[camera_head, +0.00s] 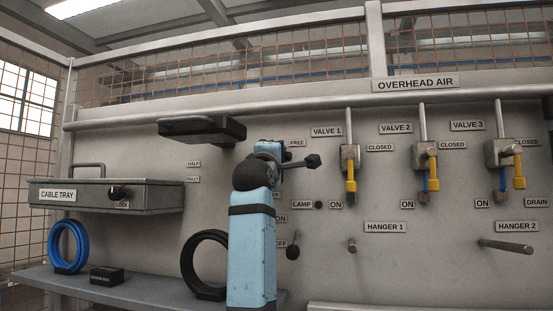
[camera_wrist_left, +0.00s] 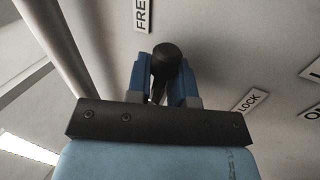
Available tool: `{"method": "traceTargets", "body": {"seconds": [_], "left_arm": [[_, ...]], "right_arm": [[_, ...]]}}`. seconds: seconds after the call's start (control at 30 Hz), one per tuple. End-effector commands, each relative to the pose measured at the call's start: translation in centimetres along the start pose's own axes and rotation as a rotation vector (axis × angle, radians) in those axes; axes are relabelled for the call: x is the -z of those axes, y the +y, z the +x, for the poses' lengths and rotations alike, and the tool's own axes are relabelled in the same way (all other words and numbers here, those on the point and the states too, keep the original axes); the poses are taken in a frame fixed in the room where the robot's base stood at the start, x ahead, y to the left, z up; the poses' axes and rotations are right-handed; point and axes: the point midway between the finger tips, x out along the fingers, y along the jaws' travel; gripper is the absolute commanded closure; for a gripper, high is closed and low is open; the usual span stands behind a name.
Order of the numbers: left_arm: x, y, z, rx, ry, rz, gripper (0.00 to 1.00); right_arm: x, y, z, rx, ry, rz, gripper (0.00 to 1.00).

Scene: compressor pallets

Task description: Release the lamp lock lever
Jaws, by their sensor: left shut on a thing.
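The lamp lock lever (camera_wrist_left: 167,58) shows in the left wrist view as a black stalk with a rounded knob, between the FREE label (camera_wrist_left: 142,14) and the LOCK label (camera_wrist_left: 250,102). My left gripper (camera_wrist_left: 163,82) is shut on it, with one blue finger on each side. In the head view my left gripper (camera_head: 267,148) is against the panel just left of the FREE label (camera_head: 297,143). My right gripper is not in view.
Below are the LAMP label (camera_head: 301,204) and a black-knobbed lever (camera_head: 293,252) between ON and OFF. The cable tray (camera_head: 105,196) and a dark overhanging box (camera_head: 203,130) are at left. A black coil (camera_head: 194,263) sits beside my arm. Yellow-handled valves (camera_head: 351,185) line the right.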

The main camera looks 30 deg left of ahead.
Motion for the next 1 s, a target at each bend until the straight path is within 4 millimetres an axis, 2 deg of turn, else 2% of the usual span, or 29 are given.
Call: {"method": "traceTargets", "body": {"seconds": [0.3,0.77,0.8,0.83,0.87,1.0], "left_arm": [[0.01,0.46,0.17,-0.002,0.036,-0.092,1.0],[0.11,0.54,0.17,-0.003,0.043,-0.103,1.0],[0.11,0.54,0.17,-0.003,0.043,-0.103,0.77],[0.11,0.55,0.17,-0.003,0.043,-0.103,0.7],[0.11,0.54,0.17,-0.003,0.043,-0.103,0.66],[0.1,0.51,0.17,-0.002,0.043,-0.102,0.66]], "right_arm": [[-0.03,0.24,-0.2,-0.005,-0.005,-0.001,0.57],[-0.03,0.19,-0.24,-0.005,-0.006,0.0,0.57],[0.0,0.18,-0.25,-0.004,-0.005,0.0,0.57],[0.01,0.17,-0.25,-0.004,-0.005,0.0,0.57],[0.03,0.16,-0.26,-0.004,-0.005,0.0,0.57],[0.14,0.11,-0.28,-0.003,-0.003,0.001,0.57]]}}
